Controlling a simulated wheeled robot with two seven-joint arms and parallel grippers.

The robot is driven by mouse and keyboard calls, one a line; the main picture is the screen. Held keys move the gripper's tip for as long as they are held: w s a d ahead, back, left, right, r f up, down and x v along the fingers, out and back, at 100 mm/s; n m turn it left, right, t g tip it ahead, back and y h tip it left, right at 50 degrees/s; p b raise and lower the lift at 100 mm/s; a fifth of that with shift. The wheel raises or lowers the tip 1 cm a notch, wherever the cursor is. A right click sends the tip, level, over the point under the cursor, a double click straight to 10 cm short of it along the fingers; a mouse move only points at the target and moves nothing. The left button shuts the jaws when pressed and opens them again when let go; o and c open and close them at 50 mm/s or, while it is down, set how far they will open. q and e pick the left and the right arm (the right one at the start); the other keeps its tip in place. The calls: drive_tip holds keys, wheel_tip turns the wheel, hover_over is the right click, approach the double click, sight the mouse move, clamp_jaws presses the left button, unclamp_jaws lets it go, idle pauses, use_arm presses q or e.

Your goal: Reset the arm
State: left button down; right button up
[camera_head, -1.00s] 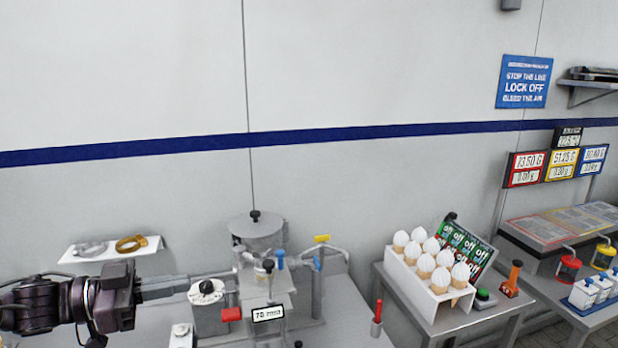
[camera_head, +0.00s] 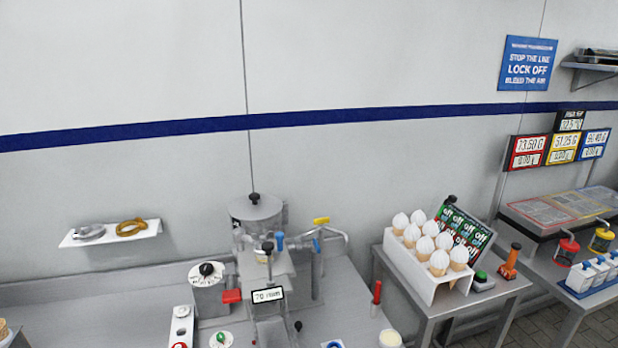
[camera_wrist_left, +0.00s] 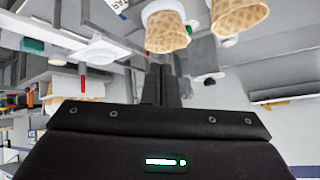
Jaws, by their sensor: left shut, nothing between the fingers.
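My left gripper (camera_wrist_left: 160,84) shows in the left wrist view. Its dark fingers are together and hold nothing. Waffle cones (camera_wrist_left: 168,32) appear close by in that view, apart from the fingers. My left arm is out of the head view, and my right gripper is in neither view.
A filling machine (camera_head: 265,245) with a "70 mm" sign stands on the bench. A white dial unit (camera_head: 208,273) is to its left. A wall shelf (camera_head: 110,234) holds two rings. At right, a white rack (camera_head: 425,275) of topped cones stands on a side table.

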use_arm(q)
drive_tip(key=s+f+n+g, duration=0.1)
drive_tip(key=s+f+g, duration=0.15)
drive_tip(key=s, duration=0.35)
drive_tip(key=s+f+n+g, duration=0.1)
drive_tip(key=s+g, duration=0.2)
drive_tip(key=s, duration=0.3)
wheel_tip(320, 180, down, 35)
drive_tip(key=s+g+b, duration=0.2)
drive_tip(key=b, duration=0.3)
drive_tip(key=s+a+f+b, duration=0.3)
drive_tip(key=s+f+b, duration=0.2)
drive_tip(key=s+f, duration=1.4)
wheel_tip(320, 180, down, 5)
drive_tip(key=shift+s+a+r+g+y, duration=0.15)
drive_tip(key=shift+s+g+y, duration=0.2)
drive_tip(key=shift+s+y, duration=0.05)
